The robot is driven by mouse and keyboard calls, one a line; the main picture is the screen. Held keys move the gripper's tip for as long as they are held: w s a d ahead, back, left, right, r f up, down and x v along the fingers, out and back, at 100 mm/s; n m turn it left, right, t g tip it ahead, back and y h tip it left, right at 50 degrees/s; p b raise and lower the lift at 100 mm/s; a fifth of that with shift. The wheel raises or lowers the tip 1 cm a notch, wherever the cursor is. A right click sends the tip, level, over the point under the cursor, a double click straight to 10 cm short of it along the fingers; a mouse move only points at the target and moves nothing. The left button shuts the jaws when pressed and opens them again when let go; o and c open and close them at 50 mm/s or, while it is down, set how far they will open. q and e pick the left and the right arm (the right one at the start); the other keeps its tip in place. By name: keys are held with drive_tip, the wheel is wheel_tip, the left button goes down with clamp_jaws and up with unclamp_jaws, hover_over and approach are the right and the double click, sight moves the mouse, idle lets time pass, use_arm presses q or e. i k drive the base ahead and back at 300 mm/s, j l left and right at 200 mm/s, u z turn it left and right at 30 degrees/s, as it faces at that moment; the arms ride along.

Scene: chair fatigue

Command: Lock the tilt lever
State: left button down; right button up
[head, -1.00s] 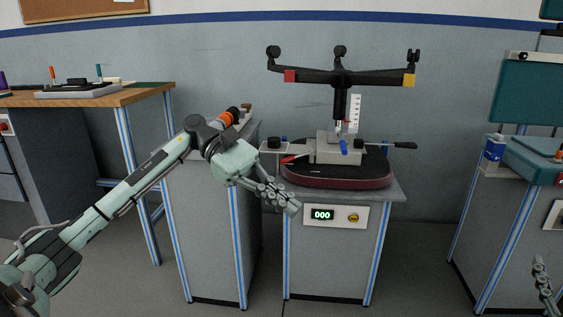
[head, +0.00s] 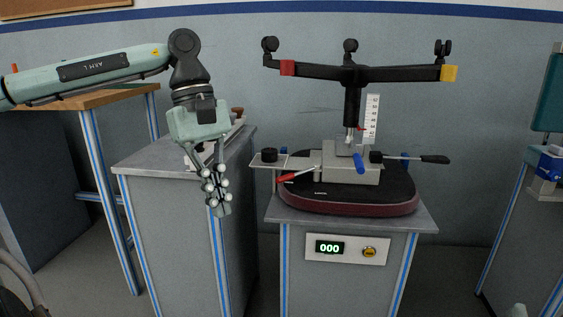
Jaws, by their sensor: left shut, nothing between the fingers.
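An upturned chair base with its seat (head: 345,200) lies on the test stand (head: 428,213). Its grey tilt mechanism (head: 340,172) carries a red handle (head: 297,174) at left, a blue handle (head: 359,163) in front and a black-gripped lever (head: 434,159) sticking out right. No label shows which is the tilt lever. My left gripper (head: 222,208) is shut and empty, pointing down in front of the left cabinet. It is left of the red handle and apart from it. Only a pale tip, probably of my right gripper (head: 518,311), shows at the bottom edge.
The black five-arm base with casters (head: 350,72) stands up above the mechanism. A counter panel (head: 346,249) reads 000. A grey cabinet (head: 180,158) stands left, a wooden bench (head: 110,96) behind it. A floor gap lies to the right of the stand.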

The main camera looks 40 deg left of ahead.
sight(297, 173)
drive_tip(key=i+j, duration=0.95)
drive_tip(key=i, duration=0.15)
